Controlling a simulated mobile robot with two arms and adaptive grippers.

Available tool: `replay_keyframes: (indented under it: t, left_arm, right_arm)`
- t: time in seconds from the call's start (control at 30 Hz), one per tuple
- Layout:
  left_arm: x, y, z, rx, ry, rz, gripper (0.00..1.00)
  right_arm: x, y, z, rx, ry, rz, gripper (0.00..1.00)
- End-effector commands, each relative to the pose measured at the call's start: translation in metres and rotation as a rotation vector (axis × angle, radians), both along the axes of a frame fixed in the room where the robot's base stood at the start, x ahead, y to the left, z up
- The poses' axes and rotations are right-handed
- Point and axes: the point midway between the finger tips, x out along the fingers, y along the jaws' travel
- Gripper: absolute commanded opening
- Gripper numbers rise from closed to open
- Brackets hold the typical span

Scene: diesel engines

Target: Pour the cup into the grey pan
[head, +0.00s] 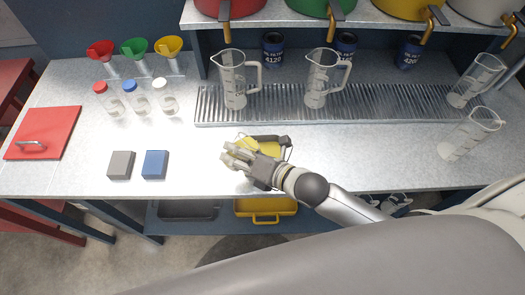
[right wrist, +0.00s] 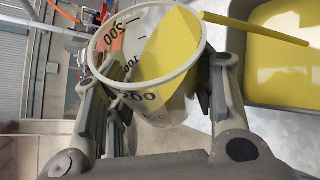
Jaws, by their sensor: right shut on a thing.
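The cup is tilted and holds yellow liquid (right wrist: 172,50). A yellow streak, looking like poured liquid (right wrist: 255,27), runs from near the cup's rim toward the pan. The grey pan (right wrist: 290,98) lies beside the cup in the right wrist view, with yellow liquid inside. In the head view the pan (head: 268,136) is partly hidden behind my gripper. My left gripper is not in view.
Two clear jugs (head: 234,90) (head: 318,88) stand on a ribbed grate (head: 280,107) behind the pan. Two more jugs are at the right. Grey and blue blocks (head: 121,165) (head: 155,164), bottles (head: 137,102) and a red board (head: 45,130) lie left.

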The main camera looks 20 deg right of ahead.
Motion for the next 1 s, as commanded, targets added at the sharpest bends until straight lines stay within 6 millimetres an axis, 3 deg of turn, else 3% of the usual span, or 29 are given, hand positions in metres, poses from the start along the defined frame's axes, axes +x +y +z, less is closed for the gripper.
replay_keyframes:
  t: [1.0]
  left_arm:
    - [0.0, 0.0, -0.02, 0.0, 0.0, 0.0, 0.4]
  right_arm:
    - [0.0, 0.0, -0.006, 0.094, 0.035, 0.0, 0.16]
